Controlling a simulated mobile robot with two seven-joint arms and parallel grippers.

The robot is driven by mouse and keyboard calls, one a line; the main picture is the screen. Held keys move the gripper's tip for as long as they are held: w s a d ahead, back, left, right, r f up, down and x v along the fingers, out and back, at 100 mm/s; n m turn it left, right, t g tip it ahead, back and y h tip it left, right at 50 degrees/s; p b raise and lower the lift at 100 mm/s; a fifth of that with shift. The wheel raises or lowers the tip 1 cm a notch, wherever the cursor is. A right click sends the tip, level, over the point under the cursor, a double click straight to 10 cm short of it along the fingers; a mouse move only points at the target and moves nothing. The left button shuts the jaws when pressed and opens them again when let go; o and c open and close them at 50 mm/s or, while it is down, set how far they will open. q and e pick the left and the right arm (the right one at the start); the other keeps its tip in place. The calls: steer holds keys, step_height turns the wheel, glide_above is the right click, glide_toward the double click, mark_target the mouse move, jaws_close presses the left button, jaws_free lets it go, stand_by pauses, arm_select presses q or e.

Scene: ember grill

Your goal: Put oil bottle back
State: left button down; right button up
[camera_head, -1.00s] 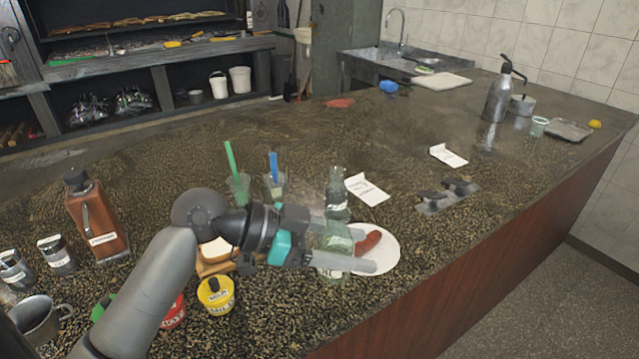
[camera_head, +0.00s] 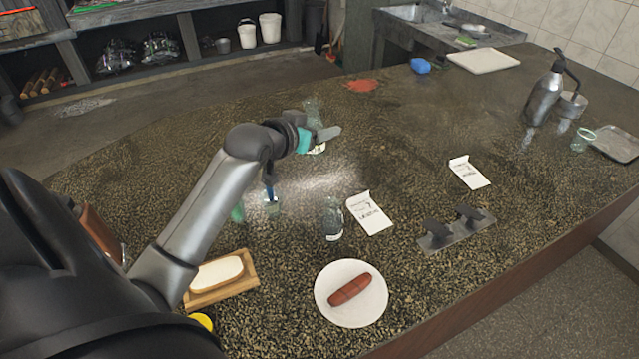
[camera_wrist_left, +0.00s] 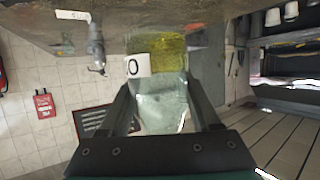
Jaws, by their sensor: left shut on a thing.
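The clear glass oil bottle (camera_head: 312,108) is in my left gripper (camera_head: 322,137), towards the back of the counter in the head view. The gripper's fingers cover its middle. In the left wrist view the bottle (camera_wrist_left: 158,48) sits between both fingers, with yellow oil inside and a white label showing an O. The head view does not clearly show whether its base touches the counter. A second glass bottle (camera_head: 332,218) stands upright nearer, beside a paper slip. My right gripper is not in view.
Cups with green and blue straws (camera_head: 271,204) stand below my arm. A red patch (camera_head: 362,86) lies behind.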

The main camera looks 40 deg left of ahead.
arm_select(q)
steer(key=shift+n+y, duration=0.3)
steer(key=shift+y, duration=0.2)
steer(key=f, duration=0.5)
steer(key=a+f+b, duration=0.1)
steer(key=f, duration=0.4)
steer(key=w+f+b, duration=0.1)
steer(key=f, duration=0.4)
steer(key=shift+a+f, duration=0.2)
steer(key=shift+a, duration=0.05)
steer(key=shift+f+b, duration=0.75)
steer(key=shift+f, duration=1.1)
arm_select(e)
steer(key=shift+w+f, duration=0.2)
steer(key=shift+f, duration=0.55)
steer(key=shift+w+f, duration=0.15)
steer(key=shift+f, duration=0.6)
arm_select(q)
steer(key=c, duration=0.6)
jaws_free()
steer(key=shift+f, duration=0.2)
steer(key=o, duration=0.5)
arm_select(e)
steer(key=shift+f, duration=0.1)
